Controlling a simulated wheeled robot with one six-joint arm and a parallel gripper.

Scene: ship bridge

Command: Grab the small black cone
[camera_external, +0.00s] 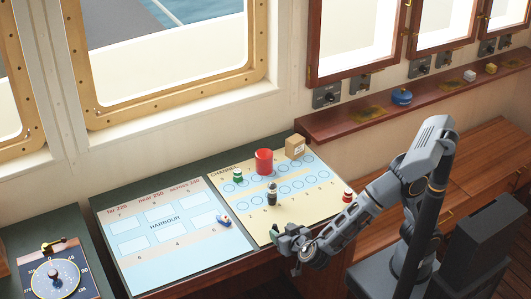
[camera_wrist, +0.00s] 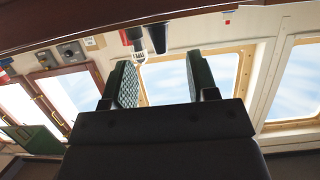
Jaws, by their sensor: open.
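A small black piece (camera_external: 272,193), which looks like the black cone, stands upright on the cream channel chart (camera_external: 320,208) in the external view. It is too small there to make out its exact shape. My gripper (camera_external: 291,237) is just in front of it, nearer the camera, over the front edge of the charts, and does not touch it. In the wrist view my gripper (camera_wrist: 160,82) is open, with a gap between its two ribbed fingers. Nothing is held. I cannot make out the cone for certain in the wrist view, which faces windows and wall.
Near the cone stand a red cylinder (camera_external: 264,162), a green-and-white piece (camera_external: 238,175) and a tan box (camera_external: 295,147). A red-and-white piece (camera_external: 347,196) is to the right. A blue-and-white piece (camera_external: 223,220) is on the harbour chart (camera_external: 140,260). A compass board (camera_external: 75,255) lies far left.

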